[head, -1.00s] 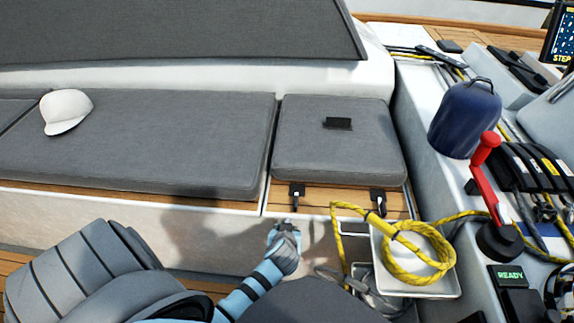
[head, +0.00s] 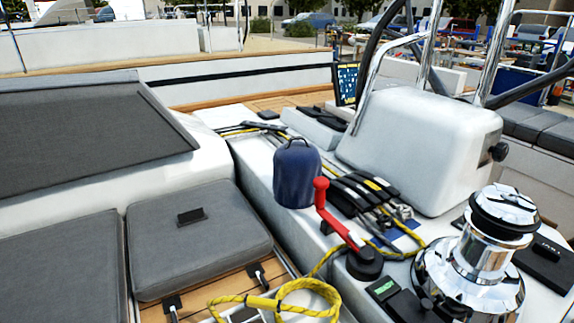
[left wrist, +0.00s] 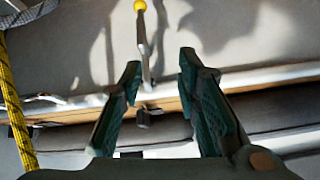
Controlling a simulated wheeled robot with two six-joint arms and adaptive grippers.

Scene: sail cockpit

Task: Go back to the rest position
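My left gripper (left wrist: 158,85) shows in the left wrist view with its two dark green fingers spread apart. Nothing is between the fingertips that I can see held; a metal latch-like piece with a yellow end (left wrist: 143,45) shows beyond them, and I cannot tell how far off it is. Neither gripper shows in the head view. My right gripper is in no current view.
Grey cushions (head: 195,240) lie on the left. The yellow rope also shows in the left wrist view (left wrist: 14,110).

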